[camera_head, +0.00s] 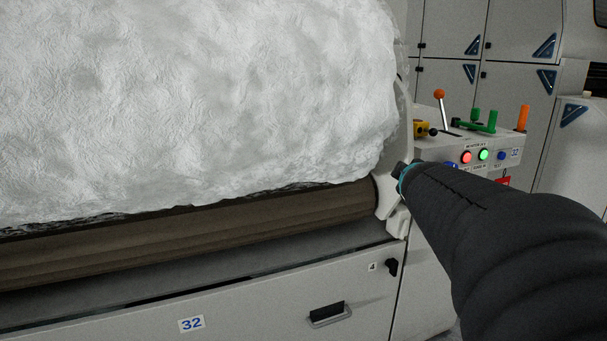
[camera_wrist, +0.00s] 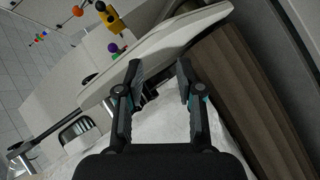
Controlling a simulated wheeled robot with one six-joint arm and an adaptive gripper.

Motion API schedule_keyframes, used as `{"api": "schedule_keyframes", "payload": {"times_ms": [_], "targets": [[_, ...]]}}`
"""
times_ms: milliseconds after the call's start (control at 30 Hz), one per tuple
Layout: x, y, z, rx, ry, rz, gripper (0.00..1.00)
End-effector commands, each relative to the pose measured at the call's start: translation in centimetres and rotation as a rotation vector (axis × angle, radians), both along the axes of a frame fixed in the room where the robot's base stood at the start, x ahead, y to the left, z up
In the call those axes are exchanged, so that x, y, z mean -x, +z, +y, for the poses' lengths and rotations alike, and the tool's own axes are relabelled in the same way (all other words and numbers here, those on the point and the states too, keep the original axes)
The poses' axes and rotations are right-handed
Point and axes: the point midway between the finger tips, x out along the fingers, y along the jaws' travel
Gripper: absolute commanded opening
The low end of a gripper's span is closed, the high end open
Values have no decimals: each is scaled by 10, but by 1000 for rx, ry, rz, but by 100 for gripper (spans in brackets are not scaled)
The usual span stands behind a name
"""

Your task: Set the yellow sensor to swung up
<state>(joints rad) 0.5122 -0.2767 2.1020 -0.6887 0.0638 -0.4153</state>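The yellow sensor (camera_head: 421,129) sits on the control console at the right of the head view, beside the white fibre roll. A small black knob sticks out from its right side. In the wrist view, a yellow piece with black parts (camera_wrist: 110,20) at the upper left looks like the same sensor. My gripper (camera_wrist: 158,68) is open and empty, its two fingers apart, with a pale machine edge beyond the tips. The yellow piece lies clear of the fingers, up and to the left. In the head view my arm hides most of the gripper.
The console (camera_head: 490,150) carries an orange-knobbed lever (camera_head: 439,95), green handles (camera_head: 484,122), an orange post (camera_head: 523,117) and lit buttons. The large white fibre roll (camera_head: 200,95) and brown roller (camera_head: 190,240) fill the left. Grey cabinets (camera_head: 510,90) stand behind.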

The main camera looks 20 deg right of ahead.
Motion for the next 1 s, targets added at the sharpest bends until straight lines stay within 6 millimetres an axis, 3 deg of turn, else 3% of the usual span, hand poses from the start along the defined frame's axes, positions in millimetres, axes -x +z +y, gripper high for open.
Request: {"api": "schedule_keyframes", "payload": {"times_ms": [567,667,767,867,1000], "targets": [[6,-8,6,-66,-29,-1,37],[17,-27,1,-166,-107,24,37],[45,-72,4,-359,-243,79,37],[83,-112,39,-575,-367,137,37],[129,-150,110,-812,-455,234,37]]}}
